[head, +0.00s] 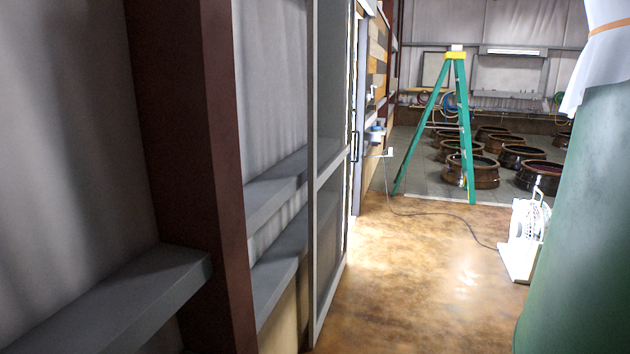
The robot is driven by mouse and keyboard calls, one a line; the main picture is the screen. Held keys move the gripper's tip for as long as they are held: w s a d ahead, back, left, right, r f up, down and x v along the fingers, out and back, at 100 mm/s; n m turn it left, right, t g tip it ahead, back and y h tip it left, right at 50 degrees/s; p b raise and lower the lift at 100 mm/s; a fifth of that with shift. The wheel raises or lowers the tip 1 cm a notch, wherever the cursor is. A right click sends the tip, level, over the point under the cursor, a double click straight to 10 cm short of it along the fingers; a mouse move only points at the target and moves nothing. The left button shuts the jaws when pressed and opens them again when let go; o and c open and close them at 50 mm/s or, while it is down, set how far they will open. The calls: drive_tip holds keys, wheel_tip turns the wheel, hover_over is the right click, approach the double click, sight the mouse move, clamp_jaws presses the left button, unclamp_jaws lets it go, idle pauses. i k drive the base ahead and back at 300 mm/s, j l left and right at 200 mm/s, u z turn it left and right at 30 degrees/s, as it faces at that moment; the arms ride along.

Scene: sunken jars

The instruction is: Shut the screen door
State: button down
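The screen door (331,190) is at the centre left of the head view, seen nearly edge-on. It has a tall grey frame with a crossbar at mid height and see-through panels. It stands close along the left wall. A dark upright handle (354,147) shows by its far edge. Bright light shows in a narrow strip just beyond the door. I cannot tell from this angle how far the door is open. My gripper is not in view.
A brown steel column (190,150) and grey ledges (125,295) line the left. A green stepladder (450,130), a white fan (524,235) with a trailing cord and several sunken jars (470,172) lie beyond. A large green tank (580,220) stands right. The brown floor (410,290) between is clear.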

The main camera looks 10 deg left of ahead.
sight(314, 181)
drive_tip(key=i+j, duration=0.15)
drive_tip(key=i, duration=0.75)
drive_tip(key=i+j, duration=0.1)
drive_tip(key=i, duration=0.85)
drive_tip(key=i+j, duration=0.15)
drive_tip(key=i, duration=0.75)
